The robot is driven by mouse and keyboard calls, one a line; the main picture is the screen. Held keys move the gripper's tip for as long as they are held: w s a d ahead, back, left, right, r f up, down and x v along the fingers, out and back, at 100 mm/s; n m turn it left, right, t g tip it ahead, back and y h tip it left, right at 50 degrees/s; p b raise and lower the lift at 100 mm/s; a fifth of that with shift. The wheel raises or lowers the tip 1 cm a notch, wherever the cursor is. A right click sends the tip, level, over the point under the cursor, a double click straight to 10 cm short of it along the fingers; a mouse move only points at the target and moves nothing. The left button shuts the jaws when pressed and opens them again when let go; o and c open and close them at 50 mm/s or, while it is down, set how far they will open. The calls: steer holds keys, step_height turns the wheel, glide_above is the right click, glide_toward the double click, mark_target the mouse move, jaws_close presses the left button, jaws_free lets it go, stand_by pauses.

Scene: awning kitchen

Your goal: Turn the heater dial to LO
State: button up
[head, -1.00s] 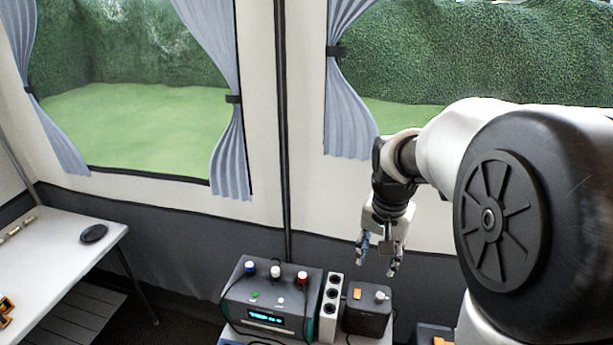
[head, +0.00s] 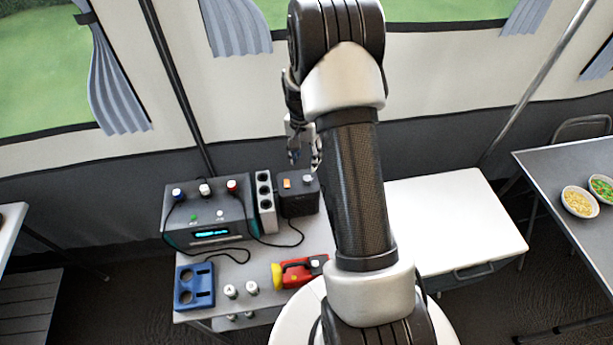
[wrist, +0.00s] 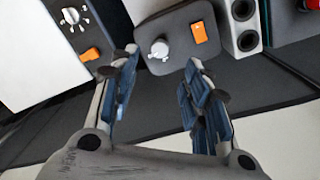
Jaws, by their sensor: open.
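A small black box (head: 299,200) with a white dial (head: 308,178) and an orange switch (head: 287,183) stands at the back of the grey table. In the wrist view the box (wrist: 178,62) shows its dial (wrist: 160,49) close to the gap between my fingertips. My gripper (head: 305,161) is open and empty, pointing down above and behind the box; its fingers (wrist: 161,60) are apart from the dial. A second dial (wrist: 73,17) and orange switch (wrist: 90,54) sit on a dark panel at the wrist view's left. I cannot read any dial markings or tell which unit is the heater.
A socket strip (head: 265,203) and a teal-grey power unit (head: 210,219) stand left of the black box, with cables in front. A blue holder (head: 195,287), a red-yellow torch (head: 298,271) and small cylinders lie nearer. A white-topped unit (head: 450,220) stands right of my arm.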

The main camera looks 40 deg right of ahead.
mark_target(307, 178)
step_height(307, 178, down, 9)
steer(key=shift+s+r+b, duration=0.15)
steer(key=shift+b, duration=0.55)
steer(key=shift+c, duration=0.5)
jaws_close()
